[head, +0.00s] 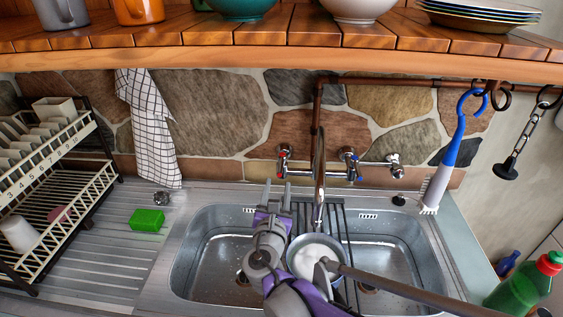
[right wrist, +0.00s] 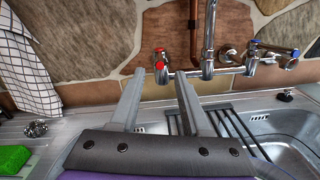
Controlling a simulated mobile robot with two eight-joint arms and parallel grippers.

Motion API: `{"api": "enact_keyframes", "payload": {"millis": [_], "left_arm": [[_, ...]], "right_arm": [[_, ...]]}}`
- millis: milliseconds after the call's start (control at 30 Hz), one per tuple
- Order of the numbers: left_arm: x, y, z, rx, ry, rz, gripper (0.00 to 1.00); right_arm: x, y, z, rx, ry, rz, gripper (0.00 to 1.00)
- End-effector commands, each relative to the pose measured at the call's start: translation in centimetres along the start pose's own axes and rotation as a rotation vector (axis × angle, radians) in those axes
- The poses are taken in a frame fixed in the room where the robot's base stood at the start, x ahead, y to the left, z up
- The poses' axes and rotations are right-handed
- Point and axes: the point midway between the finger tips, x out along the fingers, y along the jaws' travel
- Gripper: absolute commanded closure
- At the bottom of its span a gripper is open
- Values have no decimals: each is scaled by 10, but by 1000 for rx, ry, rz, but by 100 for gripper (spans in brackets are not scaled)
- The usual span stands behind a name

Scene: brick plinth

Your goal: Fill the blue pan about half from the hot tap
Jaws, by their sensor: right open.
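The pan (head: 303,246) has a pale inside and a long dark handle (head: 400,290) that runs to the lower right. It is in the sink area below the tap spout (head: 319,190), partly hidden by my right arm. I cannot tell how much water is in it or whether water runs. The hot tap (head: 284,160), with red marks, is on the wall left of the spout. My right gripper (head: 279,185) is open and empty just below and in front of it. In the right wrist view the hot tap (right wrist: 161,65) appears between the fingertips (right wrist: 159,78). My left gripper is not in view.
The blue-marked tap (head: 352,165) is right of the spout. A dark rack (head: 340,220) spans the middle of the sink. A green sponge (head: 147,220) and a dish rack (head: 60,200) are left. A wooden shelf (head: 280,60) hangs above; a brush (head: 434,185) hangs right.

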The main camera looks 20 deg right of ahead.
Motion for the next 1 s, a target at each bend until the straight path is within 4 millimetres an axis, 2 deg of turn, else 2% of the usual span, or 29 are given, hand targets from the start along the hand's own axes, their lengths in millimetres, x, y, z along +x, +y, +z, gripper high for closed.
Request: {"api": "enact_keyframes", "payload": {"millis": [167, 400, 600, 767, 1000], "left_arm": [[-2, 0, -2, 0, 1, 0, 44], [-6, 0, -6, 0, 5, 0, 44], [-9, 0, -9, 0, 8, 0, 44], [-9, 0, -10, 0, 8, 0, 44], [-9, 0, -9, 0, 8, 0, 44]], "right_arm": [[25, -1, 0, -3, -1, -3, 53], [72, 0, 1, 0, -1, -3, 53], [97, 0, 0, 0, -1, -2, 53], [105, 0, 0, 0, 0, -1, 53], [105, 0, 0, 1, 0, -1, 53]]}}
